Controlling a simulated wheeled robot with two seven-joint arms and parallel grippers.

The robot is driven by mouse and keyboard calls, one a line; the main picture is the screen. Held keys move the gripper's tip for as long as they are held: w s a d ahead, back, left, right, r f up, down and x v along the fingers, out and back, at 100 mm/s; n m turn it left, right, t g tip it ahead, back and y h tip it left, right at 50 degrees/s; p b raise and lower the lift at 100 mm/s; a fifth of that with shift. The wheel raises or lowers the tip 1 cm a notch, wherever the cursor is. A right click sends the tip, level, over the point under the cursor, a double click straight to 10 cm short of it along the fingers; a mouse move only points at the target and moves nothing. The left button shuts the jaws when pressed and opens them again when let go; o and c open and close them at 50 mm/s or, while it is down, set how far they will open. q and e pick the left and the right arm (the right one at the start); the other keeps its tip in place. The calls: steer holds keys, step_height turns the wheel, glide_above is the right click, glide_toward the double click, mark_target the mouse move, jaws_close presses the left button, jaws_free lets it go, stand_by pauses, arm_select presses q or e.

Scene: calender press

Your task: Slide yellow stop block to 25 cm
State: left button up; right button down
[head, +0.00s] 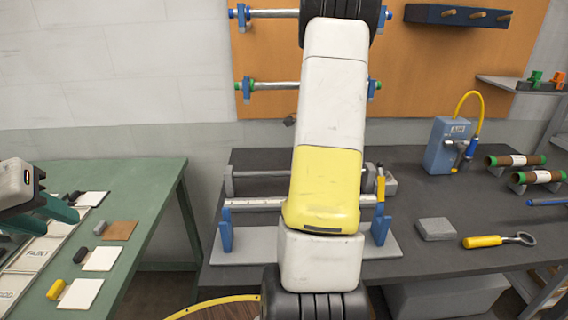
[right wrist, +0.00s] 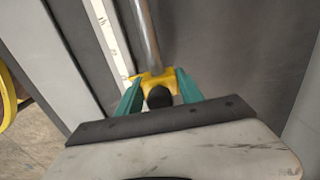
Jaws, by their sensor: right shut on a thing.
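The yellow stop block (right wrist: 155,82), with a round black knob on its near face, sits on a metal rod (right wrist: 147,35) beside a white scale strip (right wrist: 112,38) in the right wrist view. My right gripper (right wrist: 158,92) is shut on it, one teal finger on each side. The scale's numbers are too small to read. In the head view the rod and scale (head: 262,203) run across a blue-ended stand, and my right arm hides the stop block and right gripper. My left gripper (head: 50,217) is at the left over the green table, its teal fingers apart and empty.
The dark bench (head: 420,180) holds a blue device with a yellow hose (head: 448,143), a grey block (head: 436,229), a yellow-handled tool (head: 488,241) and rolls at the right. The green table (head: 145,190) carries several sample cards. A pegboard (head: 430,65) stands behind.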

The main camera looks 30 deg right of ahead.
steer(key=shift+w+d+r, duration=0.1)
steer(key=c, duration=0.7)
jaws_free()
step_height(320, 180, up, 8)
steer(key=shift+f, duration=0.25)
steer(key=shift+r, duration=0.15)
